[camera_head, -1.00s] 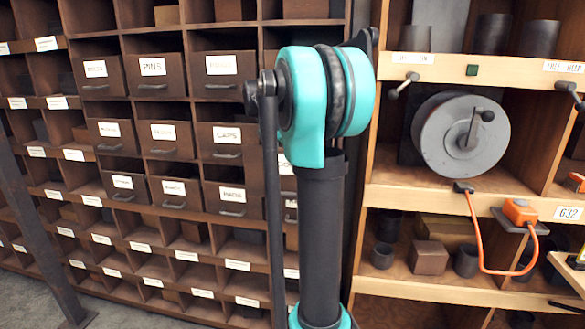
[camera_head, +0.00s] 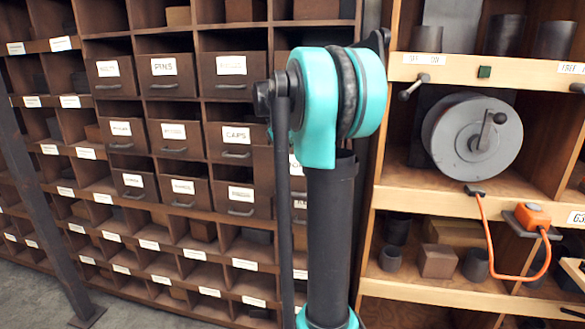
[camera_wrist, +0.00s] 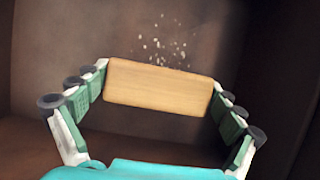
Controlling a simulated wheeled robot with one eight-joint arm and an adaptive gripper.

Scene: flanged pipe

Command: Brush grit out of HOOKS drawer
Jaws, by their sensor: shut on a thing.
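In the wrist view my gripper (camera_wrist: 162,82) is shut on a pale wooden block, which looks like the back of the brush (camera_wrist: 155,92). One finger is at each end of it, and any bristles are hidden beneath or behind it. Pale grit (camera_wrist: 165,44) lies scattered on a brown surface just beyond the block's far edge. Dark brown walls around it look like a drawer's inside. In the head view my arm hides my gripper. A brown drawer side (camera_head: 262,172) juts out beside the arm; its label is mostly covered, so I cannot read HOOKS on it.
A wooden cabinet with labelled drawers, among them PINS (camera_head: 164,75) and CAPS (camera_head: 236,142), stands behind and left of my arm. Open cubbyholes (camera_head: 195,272) lie below. At right, a shelf holds a grey reel (camera_head: 455,150) and an orange cable (camera_head: 486,235).

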